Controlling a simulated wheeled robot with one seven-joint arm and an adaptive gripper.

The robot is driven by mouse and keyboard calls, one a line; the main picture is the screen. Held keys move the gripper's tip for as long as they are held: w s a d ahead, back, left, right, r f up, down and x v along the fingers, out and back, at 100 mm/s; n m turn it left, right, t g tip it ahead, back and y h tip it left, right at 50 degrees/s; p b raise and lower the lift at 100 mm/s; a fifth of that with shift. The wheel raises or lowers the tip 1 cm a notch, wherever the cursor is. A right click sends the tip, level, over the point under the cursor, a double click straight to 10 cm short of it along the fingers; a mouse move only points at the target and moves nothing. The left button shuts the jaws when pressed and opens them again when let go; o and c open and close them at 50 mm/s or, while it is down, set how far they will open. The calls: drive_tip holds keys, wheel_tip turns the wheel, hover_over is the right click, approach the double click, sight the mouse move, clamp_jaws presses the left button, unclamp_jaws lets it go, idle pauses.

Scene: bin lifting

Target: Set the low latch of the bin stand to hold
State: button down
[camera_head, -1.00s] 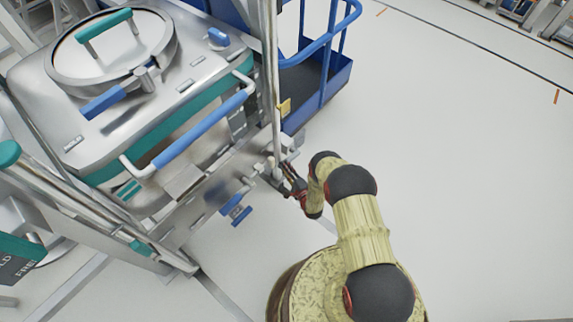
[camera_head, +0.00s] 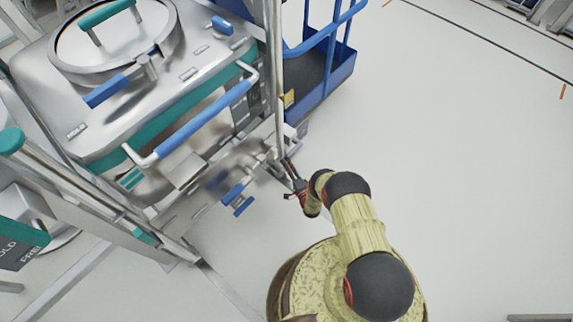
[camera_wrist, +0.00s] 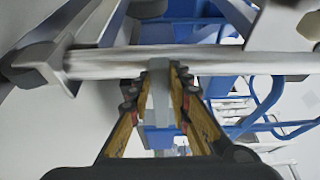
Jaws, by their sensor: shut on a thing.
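The bin stand, a steel frame (camera_head: 178,238) around a large steel bin (camera_head: 35,80), fills the left of the head view. My gripper (camera_head: 289,168) is low at the stand's right front corner, by the foot of an upright post. In the wrist view my gripper (camera_wrist: 160,98) has its two fingers closed on a narrow grey tab (camera_wrist: 159,80), which appears to be the low latch's handle. The tab meets a horizontal metal bar (camera_wrist: 105,64) just beyond the fingertips. The latch's setting cannot be read; its contact area is tiny in the head view.
A blue handle bar (camera_head: 205,118) crosses the bin's front, with blue knobs (camera_head: 238,198) below. A blue cart (camera_head: 325,85) stands behind the post. A plate with partly cut-off lettering (camera_head: 20,245) is at the left edge. The floor on the right is clear.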

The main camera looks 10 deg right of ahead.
drive_tip(key=shift+f, duration=0.1)
drive_tip(key=c, duration=1.6)
unclamp_jaws()
drive_tip(key=shift+c, duration=0.2)
drive_tip(key=shift+s, duration=0.1)
drive_tip(key=v, duration=1.1)
drive_tip(key=shift+s+d, duration=0.2)
drive_tip(key=shift+s, duration=0.2)
